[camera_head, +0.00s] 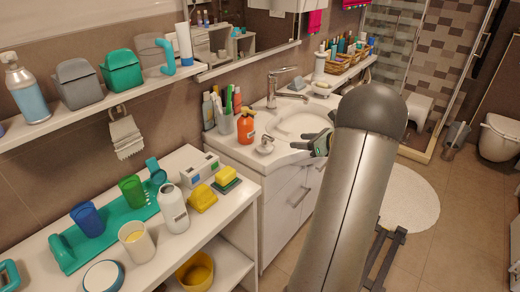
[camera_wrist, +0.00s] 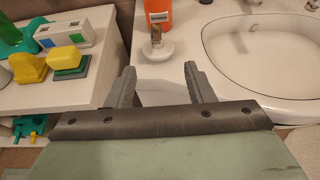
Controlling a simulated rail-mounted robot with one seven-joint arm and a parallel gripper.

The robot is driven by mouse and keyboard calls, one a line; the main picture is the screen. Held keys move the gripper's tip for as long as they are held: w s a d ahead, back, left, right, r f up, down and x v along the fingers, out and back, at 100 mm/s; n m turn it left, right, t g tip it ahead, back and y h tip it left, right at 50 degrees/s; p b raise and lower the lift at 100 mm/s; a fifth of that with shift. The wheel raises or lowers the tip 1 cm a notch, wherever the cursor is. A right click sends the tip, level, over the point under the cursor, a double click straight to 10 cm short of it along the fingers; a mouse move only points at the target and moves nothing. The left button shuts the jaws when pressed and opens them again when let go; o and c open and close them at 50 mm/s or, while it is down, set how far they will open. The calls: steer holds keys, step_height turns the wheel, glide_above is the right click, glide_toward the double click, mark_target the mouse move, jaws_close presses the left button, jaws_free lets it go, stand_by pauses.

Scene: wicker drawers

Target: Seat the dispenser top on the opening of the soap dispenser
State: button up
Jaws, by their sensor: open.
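A small white round piece with a short upright stem, which looks like the dispenser top (camera_head: 265,146), stands on the counter left of the sink. It also shows in the wrist view (camera_wrist: 156,50). An orange bottle (camera_head: 246,127), perhaps the soap dispenser, stands just behind it. In the wrist view the bottle (camera_wrist: 158,14) is cut off by the upper edge, so its opening is hidden there. My gripper (camera_wrist: 159,71) is open and empty. The white piece lies beyond and between its fingertips, apart from them. In the head view my gripper (camera_head: 318,143) is right of the white piece.
The sink basin (camera_head: 304,123) and its faucet (camera_head: 285,80) are close on the right. A cup with brushes (camera_head: 225,122) stands behind the orange bottle. The left shelf (camera_head: 225,212) holds several items, including a white bottle (camera_head: 173,209) and a yellow sponge (camera_head: 226,174).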

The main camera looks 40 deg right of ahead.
steer(key=p, duration=0.2)
glide_toward(264, 138)
steer(key=w+f, duration=0.2)
steer(key=w, duration=0.1)
steer(key=w+f, duration=0.1)
steer(key=w, duration=0.1)
steer(key=shift+d+f, duration=0.25)
steer(key=x, duration=0.1)
steer(key=p+x, duration=0.1)
steer(key=x, duration=0.2)
steer(key=shift+w+a+r+p, duration=0.15)
steer(key=shift+w+a+p, duration=0.1)
steer(key=shift+a+p, duration=0.15)
steer(key=shift+w+f, duration=0.25)
steer(key=shift+w, duration=0.2)
jaws_close()
